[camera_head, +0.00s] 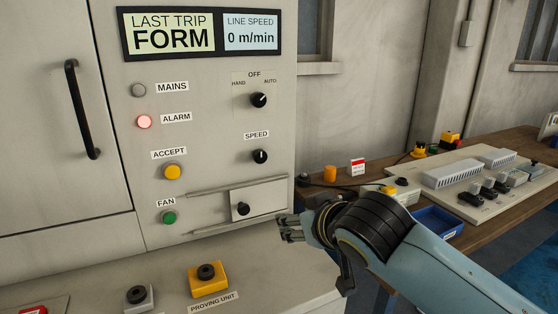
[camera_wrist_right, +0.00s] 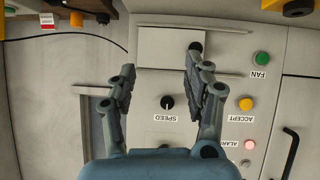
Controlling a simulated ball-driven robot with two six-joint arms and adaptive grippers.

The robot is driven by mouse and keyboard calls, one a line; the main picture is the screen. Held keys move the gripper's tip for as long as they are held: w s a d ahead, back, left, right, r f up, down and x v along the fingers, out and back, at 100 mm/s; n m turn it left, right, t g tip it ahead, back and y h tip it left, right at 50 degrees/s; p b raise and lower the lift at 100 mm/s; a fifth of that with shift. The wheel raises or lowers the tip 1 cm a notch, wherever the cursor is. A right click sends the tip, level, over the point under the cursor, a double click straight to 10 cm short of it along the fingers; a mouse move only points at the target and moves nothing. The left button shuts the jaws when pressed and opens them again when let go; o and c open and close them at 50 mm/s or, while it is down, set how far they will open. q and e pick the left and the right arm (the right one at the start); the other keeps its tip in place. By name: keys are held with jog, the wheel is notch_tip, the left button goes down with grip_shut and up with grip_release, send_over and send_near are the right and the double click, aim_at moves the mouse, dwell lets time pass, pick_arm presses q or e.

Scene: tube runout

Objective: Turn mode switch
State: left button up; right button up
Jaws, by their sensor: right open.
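The mode switch (camera_head: 259,100) is a black round knob on the cabinet front, under the display and labelled HAND, OFF and AUTO. Its pale mark seems to point up and right, toward AUTO. My right gripper (camera_head: 283,228) is open and empty, well below the switch, near the lower right of the cabinet front. In the wrist view, which is upside down, its spread fingers (camera_wrist_right: 160,64) stand before the panel around the speed knob (camera_wrist_right: 167,102). The mode switch is not clearly visible there. My left gripper is not in view.
A small drawer-like plate (camera_head: 217,211) with a black knob sits beside my right gripper. A black door handle (camera_head: 82,109) stands out at left. A yellow proving unit (camera_head: 208,279) is on the ledge below. The workbench (camera_head: 483,218) at right holds a blue tray and devices.

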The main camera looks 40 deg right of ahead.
aim_at(260, 101)
jog(key=w+r+m+t+p, duration=0.1)
jog(key=w+r+t, duration=0.25)
jog(key=r, duration=0.55)
jog(key=w+r+t, duration=0.3)
jog(key=w+r, duration=0.1)
jog(key=r, duration=0.6)
jog(key=shift+d+b+x, duration=0.15)
jog(key=shift+x, duration=1.8)
jog(key=shift+d+b+x, duration=0.15)
jog(key=shift+x, duration=1.85)
jog(key=shift+s, duration=0.1)
jog(key=c, duration=0.9)
jog(key=shift+h, duration=0.4)
